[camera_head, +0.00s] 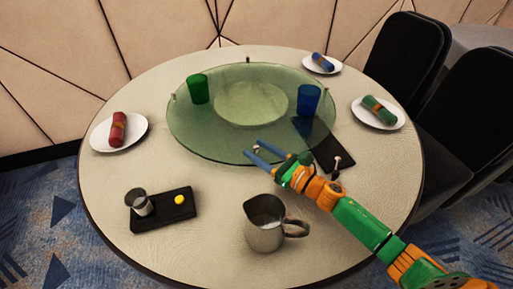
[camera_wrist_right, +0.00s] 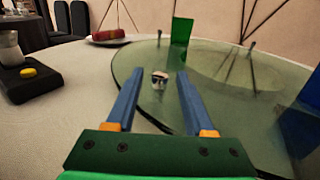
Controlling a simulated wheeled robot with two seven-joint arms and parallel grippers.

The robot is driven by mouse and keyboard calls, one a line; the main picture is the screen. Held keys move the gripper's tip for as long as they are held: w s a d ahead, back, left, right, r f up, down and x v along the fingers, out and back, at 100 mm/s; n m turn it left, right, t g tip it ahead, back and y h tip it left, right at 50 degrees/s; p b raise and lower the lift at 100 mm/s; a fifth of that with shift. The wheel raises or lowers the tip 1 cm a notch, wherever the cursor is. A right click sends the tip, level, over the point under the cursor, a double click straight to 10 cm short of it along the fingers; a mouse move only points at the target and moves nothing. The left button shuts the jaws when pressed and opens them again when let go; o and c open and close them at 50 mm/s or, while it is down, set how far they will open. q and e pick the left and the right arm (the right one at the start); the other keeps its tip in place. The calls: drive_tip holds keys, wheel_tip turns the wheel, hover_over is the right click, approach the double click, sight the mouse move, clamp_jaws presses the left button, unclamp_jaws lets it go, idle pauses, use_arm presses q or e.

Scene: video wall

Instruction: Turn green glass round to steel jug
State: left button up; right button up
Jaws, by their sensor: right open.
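The green glass (camera_head: 198,89) stands on the back left of the round glass turntable (camera_head: 190,135); it also shows in the right wrist view (camera_wrist_right: 181,32). The steel jug (camera_head: 265,225) stands on the table in front of the turntable, its handle to the right. My right gripper (camera_head: 253,149) is open at the turntable's front rim. A small metal peg (camera_wrist_right: 160,78) on the rim shows between its blue fingers; I cannot tell whether they touch it. My left gripper is not in view.
A blue glass (camera_head: 308,99) stands on the turntable's right. A dark panel with a small lever (camera_head: 337,163) lies partly under it. A black tray (camera_head: 150,217) holds a steel cup and yellow button. Plates with rolled napkins (camera_head: 118,130) sit around the edge. Other pegs stand on the rim.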

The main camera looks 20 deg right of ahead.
drive_tip(key=shift+w+a, duration=0.25)
drive_tip(key=shift+w, duration=0.15)
clamp_jaws()
idle(1.2)
